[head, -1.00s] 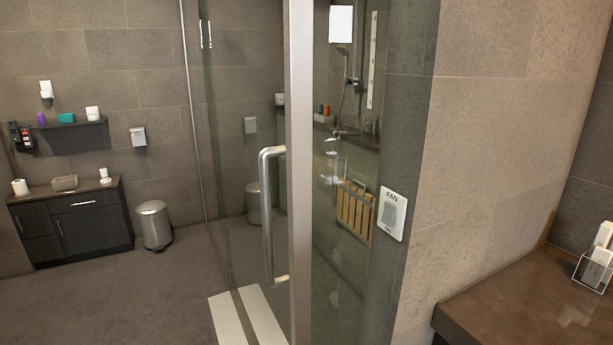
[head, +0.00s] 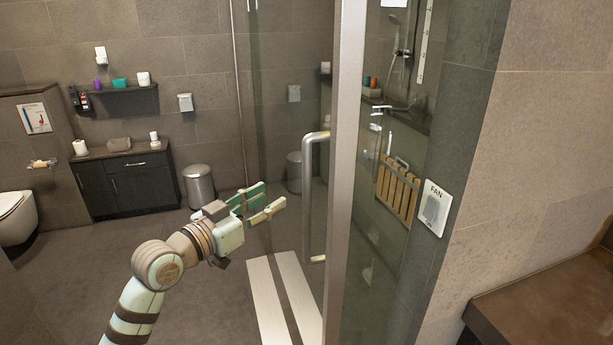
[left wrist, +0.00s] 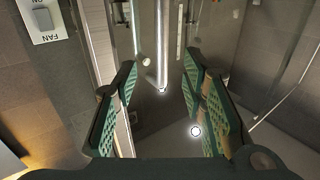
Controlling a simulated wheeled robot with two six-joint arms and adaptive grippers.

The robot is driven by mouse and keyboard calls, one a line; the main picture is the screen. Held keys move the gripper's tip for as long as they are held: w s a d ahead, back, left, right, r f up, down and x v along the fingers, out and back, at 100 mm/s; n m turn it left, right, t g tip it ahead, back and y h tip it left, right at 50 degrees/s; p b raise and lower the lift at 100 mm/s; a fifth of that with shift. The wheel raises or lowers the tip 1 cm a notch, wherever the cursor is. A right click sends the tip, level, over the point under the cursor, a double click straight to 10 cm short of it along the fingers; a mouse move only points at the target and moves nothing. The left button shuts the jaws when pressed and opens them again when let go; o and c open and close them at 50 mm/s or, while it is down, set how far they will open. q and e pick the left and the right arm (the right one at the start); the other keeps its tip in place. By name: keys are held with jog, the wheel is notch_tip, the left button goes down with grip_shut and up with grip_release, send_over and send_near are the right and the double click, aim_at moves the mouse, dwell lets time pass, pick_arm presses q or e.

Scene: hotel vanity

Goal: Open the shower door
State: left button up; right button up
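The shower door is a glass panel (head: 290,120) with a pale metal edge post (head: 345,180). Its silver D-shaped handle (head: 309,200) stands upright beside the post. My left gripper (head: 273,196), with green finger pads, is open and empty to the left of the handle, pointing towards it with a gap between. In the left wrist view, the green fingers (left wrist: 160,75) are spread, and a bright metal bar (left wrist: 162,42), apparently the handle, shows between them, farther off. My right gripper is not in view.
A fan switch (head: 433,208) is on the wall right of the door, above a brown counter (head: 550,305). A white slatted strip (head: 285,295) lies on the floor below the handle. A bin (head: 199,187) and dark cabinet (head: 125,185) stand at the back left; the floor between is open.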

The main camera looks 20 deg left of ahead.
aim_at(304, 179)
pick_arm(q)
jog(key=x, duration=1.4)
jog(key=shift+a+f, duration=0.2)
jog(key=shift+c, duration=0.4)
grip_shut()
